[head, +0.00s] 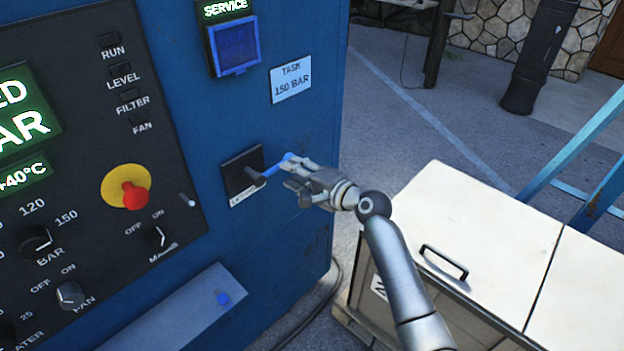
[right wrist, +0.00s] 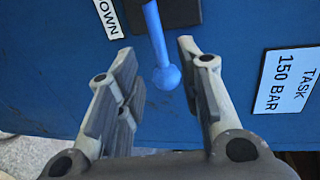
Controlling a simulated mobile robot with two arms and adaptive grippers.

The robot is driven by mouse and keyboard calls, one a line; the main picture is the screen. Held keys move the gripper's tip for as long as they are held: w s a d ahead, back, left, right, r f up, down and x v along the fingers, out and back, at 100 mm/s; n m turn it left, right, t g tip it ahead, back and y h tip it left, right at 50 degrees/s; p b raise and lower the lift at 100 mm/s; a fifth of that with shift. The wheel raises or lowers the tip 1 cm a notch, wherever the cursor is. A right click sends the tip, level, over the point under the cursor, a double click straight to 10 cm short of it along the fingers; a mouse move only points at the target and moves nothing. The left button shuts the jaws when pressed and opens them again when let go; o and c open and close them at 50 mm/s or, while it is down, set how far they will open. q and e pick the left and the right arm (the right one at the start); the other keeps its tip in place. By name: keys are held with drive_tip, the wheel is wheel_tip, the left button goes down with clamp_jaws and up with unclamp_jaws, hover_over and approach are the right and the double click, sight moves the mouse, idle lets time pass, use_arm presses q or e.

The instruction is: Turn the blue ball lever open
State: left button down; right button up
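The blue ball lever (head: 274,166) sticks out from a black plate (head: 240,172) on the blue cabinet and slants up to the right, ending in a round ball. My right gripper (head: 288,174) is at the ball end. In the right wrist view the lever's ball (right wrist: 166,78) hangs between the two spread fingers of the gripper (right wrist: 156,50), nearer the right finger. The fingers look apart from it; contact cannot be told. My left gripper is not in view.
A red emergency button (head: 135,195) and several knobs are on the black panel to the left. A "TASK 150 BAR" sign (head: 291,79) is above the lever. A grey ledge (head: 180,315) juts out below. A cream chest (head: 480,240) stands to the right.

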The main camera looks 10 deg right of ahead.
drive_tip(key=v, duration=0.5)
drive_tip(key=shift+s+d+r, duration=0.1)
drive_tip(key=shift+s+d, duration=0.15)
